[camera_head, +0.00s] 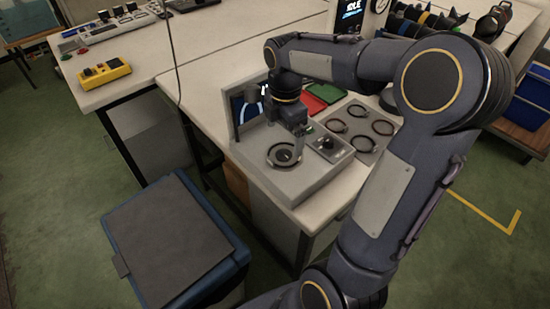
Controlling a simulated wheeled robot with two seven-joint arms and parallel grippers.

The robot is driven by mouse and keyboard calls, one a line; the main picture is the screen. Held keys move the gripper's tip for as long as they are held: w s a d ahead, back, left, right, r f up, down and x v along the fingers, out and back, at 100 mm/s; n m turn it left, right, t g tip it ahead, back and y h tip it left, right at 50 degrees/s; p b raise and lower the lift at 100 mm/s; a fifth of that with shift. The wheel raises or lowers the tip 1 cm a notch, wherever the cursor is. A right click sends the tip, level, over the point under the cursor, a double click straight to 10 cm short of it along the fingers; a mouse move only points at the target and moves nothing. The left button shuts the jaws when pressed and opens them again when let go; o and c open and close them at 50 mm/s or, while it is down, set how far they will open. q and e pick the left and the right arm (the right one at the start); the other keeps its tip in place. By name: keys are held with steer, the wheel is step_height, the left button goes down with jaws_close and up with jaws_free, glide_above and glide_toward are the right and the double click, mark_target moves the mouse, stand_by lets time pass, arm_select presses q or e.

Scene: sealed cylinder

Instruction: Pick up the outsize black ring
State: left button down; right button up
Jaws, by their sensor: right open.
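Several dark rings lie on a grey tray (345,113): a rear one (357,103), a left one (329,125), a right one (391,128) and a front one (361,152). They look close in size, so I cannot tell which is the outsize one. A grey device (262,168) stands at the table's front, with a round dark fixture (284,156) on top. My right gripper (299,152) points down over the device, beside the round fixture and left of the ring tray. It is open, and its fingertips are small and partly unclear. My left gripper is not in view.
A small control box with a knob (328,147) sits between the device and the tray. A red tray (312,103) and a green tray (326,92) lie behind. A blue bin with a grey lid (175,240) stands at the lower left.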

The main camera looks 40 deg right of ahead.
mark_target(283, 155)
step_height(283, 155, down, 6)
steer(key=shift+r+b, duration=0.1)
steer(key=shift+b, duration=0.2)
steer(key=c, duration=1)
steer(key=shift+o, duration=0.2)
